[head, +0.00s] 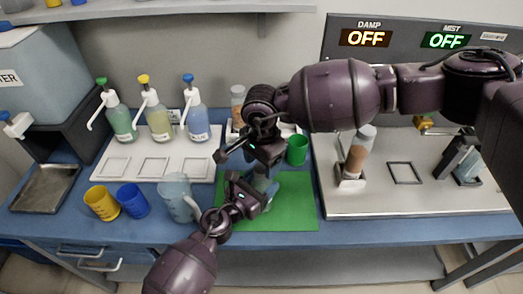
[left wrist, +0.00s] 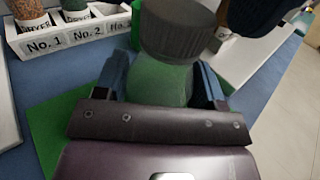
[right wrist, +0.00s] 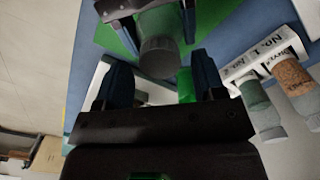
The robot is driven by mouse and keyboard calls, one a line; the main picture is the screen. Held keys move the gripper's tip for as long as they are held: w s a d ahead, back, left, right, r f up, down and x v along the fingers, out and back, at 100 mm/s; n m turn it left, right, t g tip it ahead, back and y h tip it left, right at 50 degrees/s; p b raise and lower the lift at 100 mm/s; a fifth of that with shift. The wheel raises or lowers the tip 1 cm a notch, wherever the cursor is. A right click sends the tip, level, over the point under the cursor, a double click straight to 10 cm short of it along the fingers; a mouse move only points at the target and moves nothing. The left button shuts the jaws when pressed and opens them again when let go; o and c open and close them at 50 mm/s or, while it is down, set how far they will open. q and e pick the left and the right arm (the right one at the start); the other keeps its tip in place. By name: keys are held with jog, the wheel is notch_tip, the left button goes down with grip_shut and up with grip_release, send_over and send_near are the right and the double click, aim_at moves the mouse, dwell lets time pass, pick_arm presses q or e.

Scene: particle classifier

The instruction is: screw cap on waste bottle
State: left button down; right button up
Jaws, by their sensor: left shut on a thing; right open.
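The waste bottle (left wrist: 160,82) is clear, with a wide dark grey cap (left wrist: 178,30) seated on its mouth; whether it is tight cannot be told. My left gripper (head: 254,190) is shut around the bottle's body, which shows partly in the head view (head: 265,184) above the green mat. My right gripper (head: 243,152) is open and empty, close above the bottle in the head view. In the right wrist view, the cap (right wrist: 160,57) lies beyond and between the open fingers (right wrist: 163,85), apart from them. The bottle's lower part is hidden by my left gripper.
The green mat (head: 295,213) lies below. A green cup (head: 297,150) and a white numbered rack (left wrist: 75,38) with bottles stand close behind. A clear jug (head: 178,195) and yellow (head: 101,202) and blue cups (head: 132,200) stand left. A metal station (head: 430,200) is right.

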jog(key=shift+f, duration=0.65)
jog(key=c, duration=1)
jog(key=shift+c, duration=0.2)
jog(key=o, duration=1.1)
jog(key=shift+r, duration=0.2)
notch_tip(320, 180, up, 12)
jog(key=shift+f, duration=0.15)
